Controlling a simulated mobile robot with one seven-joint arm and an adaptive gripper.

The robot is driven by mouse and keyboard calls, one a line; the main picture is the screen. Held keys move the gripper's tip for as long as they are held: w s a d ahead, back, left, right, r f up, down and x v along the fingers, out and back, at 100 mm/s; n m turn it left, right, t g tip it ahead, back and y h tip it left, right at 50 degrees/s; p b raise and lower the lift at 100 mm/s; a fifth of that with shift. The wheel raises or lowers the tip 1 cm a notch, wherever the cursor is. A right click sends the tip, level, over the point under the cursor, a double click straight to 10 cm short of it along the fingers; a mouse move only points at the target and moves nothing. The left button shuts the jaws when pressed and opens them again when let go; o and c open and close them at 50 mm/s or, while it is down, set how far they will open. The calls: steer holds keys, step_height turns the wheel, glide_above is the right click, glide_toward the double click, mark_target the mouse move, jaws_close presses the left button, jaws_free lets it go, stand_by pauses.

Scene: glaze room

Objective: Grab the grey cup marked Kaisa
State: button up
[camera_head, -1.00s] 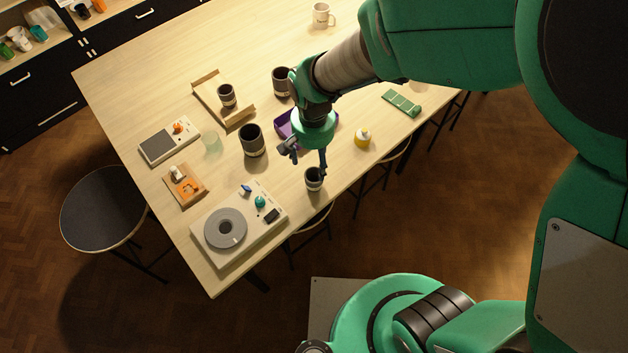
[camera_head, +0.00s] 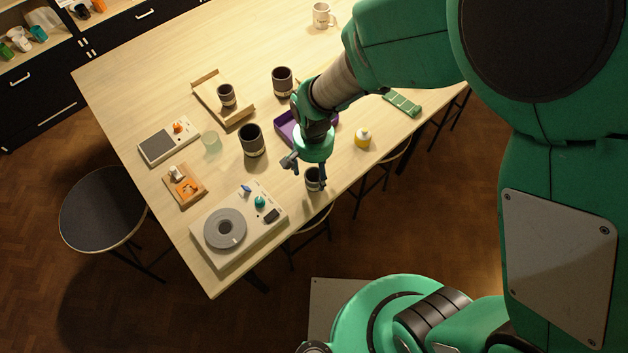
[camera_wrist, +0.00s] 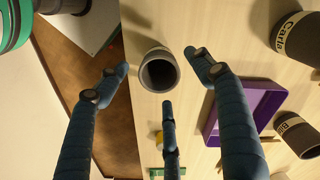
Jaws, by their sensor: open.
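A small dark grey cup with a pale band (camera_head: 313,183) stands near the table's front edge, just under my gripper (camera_head: 309,176). In the wrist view the cup (camera_wrist: 158,73) shows its open mouth, framed by the blue fingertips of my gripper (camera_wrist: 160,75). The fingers are spread, with nothing held; I cannot tell whether they touch the cup. No name on this cup is readable. A larger cup marked Carla (camera_wrist: 298,36) and another banded cup (camera_wrist: 300,134), its name partly legible, are at the right of the wrist view.
Larger grey cups (camera_head: 251,141) (camera_head: 282,81) stand behind and left. A banding wheel (camera_head: 225,228) is at front left. A wooden tray (camera_head: 238,118) holds a cup (camera_head: 226,97).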

mark_target(314, 176)
steer(key=shift+f, duration=1.8)
steer(key=c, duration=1.4)
steer(key=shift+r, duration=0.45)
step_height(314, 176, up, 3)
steer(key=s+d, duration=0.2)
steer(key=s, duration=0.2)
steer(key=s+d, duration=0.3)
steer(key=s, duration=0.2)
steer(key=s+d+r, duration=0.1)
steer(key=s+d, duration=0.1)
steer(key=s, duration=0.3)
steer(key=shift+s+d, duration=0.1)
steer(key=shift+d, duration=0.2)
